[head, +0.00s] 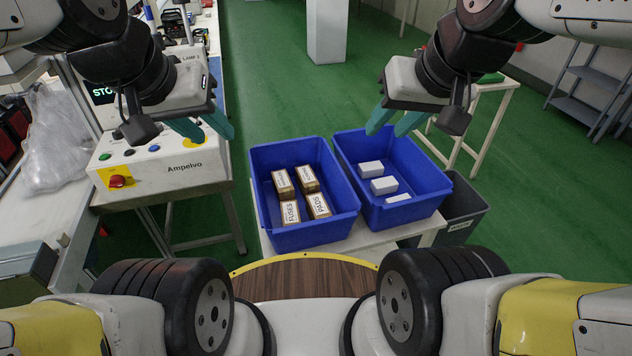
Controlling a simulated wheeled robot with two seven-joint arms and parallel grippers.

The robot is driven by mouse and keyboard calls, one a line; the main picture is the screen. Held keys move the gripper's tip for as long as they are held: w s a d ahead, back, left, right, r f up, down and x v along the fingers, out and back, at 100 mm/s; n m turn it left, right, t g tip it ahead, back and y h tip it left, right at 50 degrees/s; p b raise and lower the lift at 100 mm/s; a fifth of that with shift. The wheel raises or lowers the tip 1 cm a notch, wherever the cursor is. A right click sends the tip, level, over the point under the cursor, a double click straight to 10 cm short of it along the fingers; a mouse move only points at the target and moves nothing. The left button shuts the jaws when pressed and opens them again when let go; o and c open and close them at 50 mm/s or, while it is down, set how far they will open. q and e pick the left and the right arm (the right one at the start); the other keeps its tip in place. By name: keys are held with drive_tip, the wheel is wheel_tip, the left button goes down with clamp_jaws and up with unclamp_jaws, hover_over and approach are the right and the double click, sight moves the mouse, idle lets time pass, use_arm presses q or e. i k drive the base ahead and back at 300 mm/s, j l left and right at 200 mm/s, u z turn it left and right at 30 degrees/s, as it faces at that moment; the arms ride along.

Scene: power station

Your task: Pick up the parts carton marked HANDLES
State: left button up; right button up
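Several brown cartons with white labels stand in the left blue crate (258,195). The front two read FUSES (290,212) and PADS (318,206). The labels of the back left carton (283,182) and back right carton (308,178) are too small to read, so I cannot tell which is marked HANDLES. My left gripper (215,137) is open and empty, above and to the left of that crate. My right gripper (386,134) is open and empty, above the back of the right blue crate (432,188).
The right crate holds white boxes (384,186). Both crates stand on a pale table (375,240). A grey bin (462,212) is at its right. A control box marked Ampelvo (185,168) stands at the left. Green floor is clear behind the crates.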

sight(283, 188)
drive_tip(key=i+j, duration=0.15)
drive_tip(key=j, duration=0.2)
drive_tip(key=i+j+u, duration=0.1)
drive_tip(key=j, duration=0.3)
drive_tip(key=i+j, duration=0.45)
drive_tip(key=j, duration=0.25)
drive_tip(key=u, duration=0.05)
